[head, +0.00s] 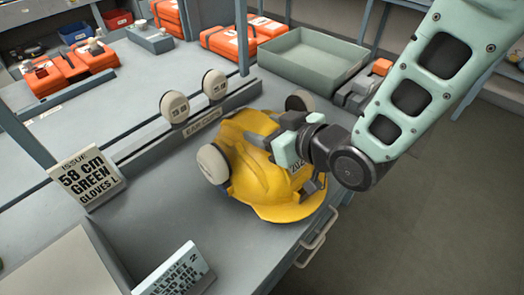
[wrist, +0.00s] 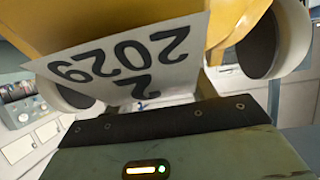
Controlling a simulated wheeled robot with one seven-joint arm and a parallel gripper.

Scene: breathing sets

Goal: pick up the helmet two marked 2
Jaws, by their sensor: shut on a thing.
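The yellow helmet (head: 250,170) with cream ear muffs is at the front edge of the grey counter in the head view, tilted. In the wrist view its yellow shell (wrist: 100,20) fills the top, with a white label (wrist: 130,62) reading "2" and "2029" upside down. My gripper (head: 297,158) is shut on the helmet at its right side. The gripper's body covers part of the shell, and the grip point is mostly hidden. I cannot tell whether the helmet's lower rim touches the counter.
Another card (head: 178,272), partly readable, stands at the front. A low rail with round ear cups (head: 174,107) is behind the helmet. A green-grey tray (head: 312,58) and orange cases (head: 240,38) are farther back. Floor lies right.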

